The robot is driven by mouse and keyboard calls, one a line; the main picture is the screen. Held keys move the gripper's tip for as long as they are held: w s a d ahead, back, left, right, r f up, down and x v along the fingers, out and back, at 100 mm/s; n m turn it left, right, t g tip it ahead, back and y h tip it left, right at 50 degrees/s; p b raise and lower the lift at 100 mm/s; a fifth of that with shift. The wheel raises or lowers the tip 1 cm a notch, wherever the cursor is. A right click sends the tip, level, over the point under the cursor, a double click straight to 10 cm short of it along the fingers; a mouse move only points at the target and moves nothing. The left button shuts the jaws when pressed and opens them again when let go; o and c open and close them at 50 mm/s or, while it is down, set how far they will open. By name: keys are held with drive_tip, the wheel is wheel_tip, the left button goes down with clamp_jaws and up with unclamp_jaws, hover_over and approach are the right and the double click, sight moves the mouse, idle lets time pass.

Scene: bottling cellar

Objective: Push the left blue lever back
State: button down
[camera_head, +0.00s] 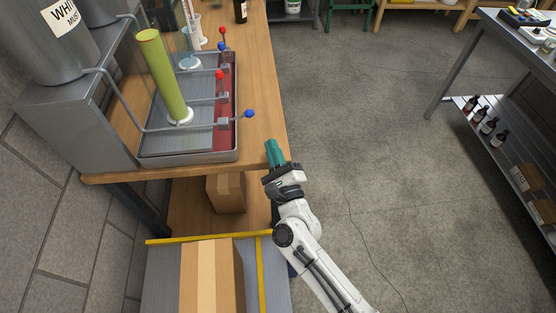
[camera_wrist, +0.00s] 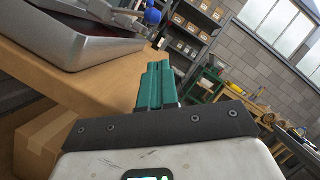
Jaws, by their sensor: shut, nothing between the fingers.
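Two levers with blue knobs show in the head view at the metal tray on the wooden table. The nearer blue lever (camera_head: 249,113) sticks out over the tray's right rim. The farther blue lever (camera_head: 221,46) is near the tray's back end. My gripper (camera_head: 273,150) has green fingers, shut and empty, at the near right table corner. It is below and slightly right of the nearer blue knob in the picture, apart from it. In the wrist view the shut fingers (camera_wrist: 156,82) point toward the table edge, and a blue knob (camera_wrist: 152,16) shows beyond them.
Two red-knobbed levers (camera_head: 219,75) sit along the same tray (camera_head: 190,157). A tall green cylinder (camera_head: 163,75) stands in the tray, with bent pipes from grey tanks beside it. Cardboard boxes (camera_head: 212,280) are below the table.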

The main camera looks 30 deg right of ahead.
sight(240, 117)
drive_tip(key=x, duration=0.3)
drive_tip(key=shift+w+d+r, duration=0.15)
drive_tip(key=shift+w+r, duration=0.05)
drive_tip(key=shift+w, duration=0.05)
drive_tip(key=shift+w+a+r+p, duration=0.6)
drive_tip(key=shift+r+p, duration=0.3)
drive_tip(key=shift+p, duration=0.25)
drive_tip(key=shift+w+a+r, duration=0.25)
drive_tip(key=shift+w, duration=0.15)
drive_tip(key=shift+p, duration=0.3)
drive_tip(key=shift+r+n+p, duration=0.45)
drive_tip(key=shift+n+p, duration=0.05)
drive_tip(key=shift+p, duration=0.05)
